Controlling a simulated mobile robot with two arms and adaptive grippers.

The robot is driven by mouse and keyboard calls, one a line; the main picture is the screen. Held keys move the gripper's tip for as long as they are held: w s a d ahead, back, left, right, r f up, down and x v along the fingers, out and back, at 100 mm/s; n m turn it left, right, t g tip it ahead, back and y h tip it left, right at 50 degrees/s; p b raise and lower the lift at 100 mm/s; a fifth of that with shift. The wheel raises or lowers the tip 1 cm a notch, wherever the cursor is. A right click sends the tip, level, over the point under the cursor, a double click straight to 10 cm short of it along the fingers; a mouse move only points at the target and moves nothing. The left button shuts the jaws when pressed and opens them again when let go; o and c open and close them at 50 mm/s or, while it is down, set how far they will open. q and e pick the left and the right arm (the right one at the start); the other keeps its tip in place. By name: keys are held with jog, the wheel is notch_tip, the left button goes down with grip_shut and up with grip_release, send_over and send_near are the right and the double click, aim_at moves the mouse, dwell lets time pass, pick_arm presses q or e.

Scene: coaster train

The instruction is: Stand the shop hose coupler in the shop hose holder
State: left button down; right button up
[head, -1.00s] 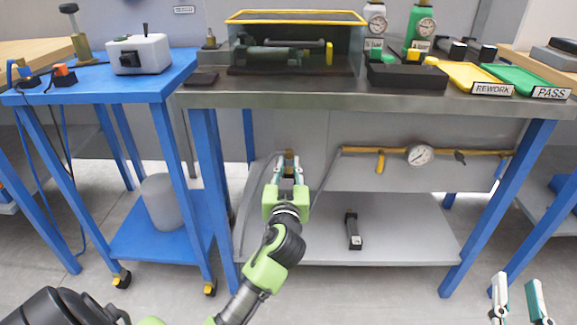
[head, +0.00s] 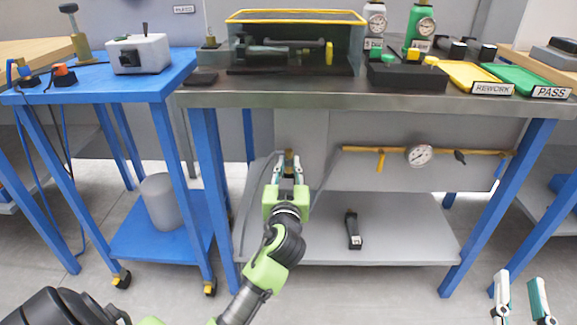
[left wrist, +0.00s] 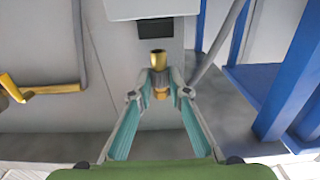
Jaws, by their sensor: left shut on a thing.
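The brass shop hose coupler (left wrist: 160,86) is between the fingertips of my left gripper (left wrist: 160,92) in the left wrist view. The fingers are shut on it, and its round open end shows beyond them. In the head view my left gripper (head: 287,172) is in front of the panel below the bench top, with the coupler's brass end (head: 289,157) just above its fingertips. A black block (left wrist: 155,28) under a pale plate is beyond the coupler; I cannot tell whether it is the hose holder. My right gripper (head: 517,300) is open and empty at the bottom right.
A grey hose (left wrist: 215,48) runs near the coupler. A yellow pipe (head: 460,151) with a gauge (head: 419,156) crosses the panel to the right. A black and grey tool (head: 353,230) is on the lower shelf (head: 410,235). A blue cart (head: 150,88) stands at left.

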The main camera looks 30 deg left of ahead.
jog(key=shift+s+a+r+t, duration=0.1)
jog(key=shift+r+t, duration=0.2)
jog(key=shift+r, duration=0.15)
dwell(1.5)
jog(key=shift+s+r, duration=0.1)
jog(key=shift+r, duration=0.15)
pick_arm(q)
jog(key=shift+f, duration=0.15)
pick_arm(e)
jog(key=shift+s+r+t+y, duration=0.1)
jog(key=shift+r+t+y, duration=0.2)
jog(key=shift+r, duration=0.2)
pick_arm(q)
jog(key=shift+b, duration=0.3)
pick_arm(e)
jog(key=shift+r, duration=0.25)
pick_arm(q)
jog(key=shift+f, duration=0.3)
pick_arm(e)
jog(key=shift+s+r+t, duration=0.55)
jog(key=shift+r+t, duration=0.15)
jog(key=shift+r, duration=0.2)
jog(key=shift+s+r+y, duration=0.15)
jog(key=shift+r+y, duration=0.1)
jog(key=shift+y, duration=0.05)
pick_arm(q)
jog(key=shift+b, duration=0.3)
pick_arm(e)
jog(key=shift+r, duration=0.1)
